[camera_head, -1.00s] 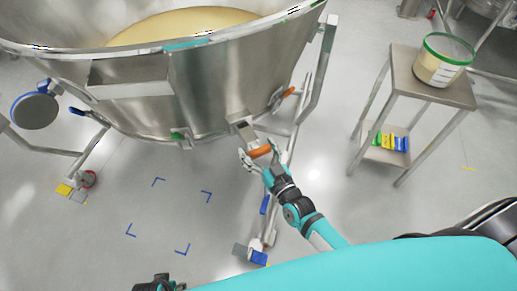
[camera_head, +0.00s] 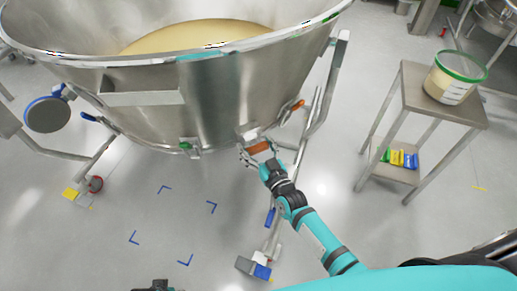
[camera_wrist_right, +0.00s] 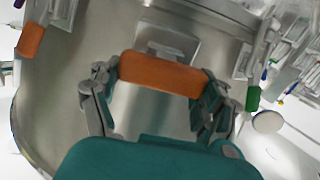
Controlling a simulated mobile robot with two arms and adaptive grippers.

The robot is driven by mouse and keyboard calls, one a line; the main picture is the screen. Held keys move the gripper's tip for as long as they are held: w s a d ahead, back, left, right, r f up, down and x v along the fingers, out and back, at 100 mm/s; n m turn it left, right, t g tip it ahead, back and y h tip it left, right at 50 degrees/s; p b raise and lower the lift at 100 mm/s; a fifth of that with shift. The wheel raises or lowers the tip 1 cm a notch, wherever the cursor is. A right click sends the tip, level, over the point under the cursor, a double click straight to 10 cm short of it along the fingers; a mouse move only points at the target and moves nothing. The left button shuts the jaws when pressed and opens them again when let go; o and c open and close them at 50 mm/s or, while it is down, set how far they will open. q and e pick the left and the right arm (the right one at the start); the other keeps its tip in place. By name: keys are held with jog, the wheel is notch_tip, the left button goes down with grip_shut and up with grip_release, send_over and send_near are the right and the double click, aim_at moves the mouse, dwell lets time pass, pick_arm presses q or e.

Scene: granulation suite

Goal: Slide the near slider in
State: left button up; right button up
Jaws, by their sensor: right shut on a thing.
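The near slider is a flat metal plate with an orange handle (camera_head: 258,147), low on the outside of the big steel bowl (camera_head: 225,100). Its handle lies close to the metal mount on the bowl wall. My right gripper (camera_head: 258,155) is shut on this handle, reaching from the lower right. In the right wrist view the orange handle (camera_wrist_right: 160,73) lies across between the two fingers, with the steel mount just beyond it.
A second orange handle (camera_head: 298,105) is further right on the bowl. Steel frame legs stand close to my right arm. A side table (camera_head: 412,100) with a green-rimmed tub (camera_head: 455,76) stands at the right. Floor with blue corner marks (camera_head: 164,189) is clear at the left.

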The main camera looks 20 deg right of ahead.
jog(key=o, duration=1.3)
jog(key=shift+w+r, duration=0.15)
jog(key=shift+r, duration=0.1)
jog(key=o, duration=0.4)
jog(key=shift+w+a+f, duration=0.1)
jog(key=shift+f, duration=0.05)
jog(key=s+d, duration=0.2)
jog(key=s, duration=1)
jog(key=shift+d, duration=0.2)
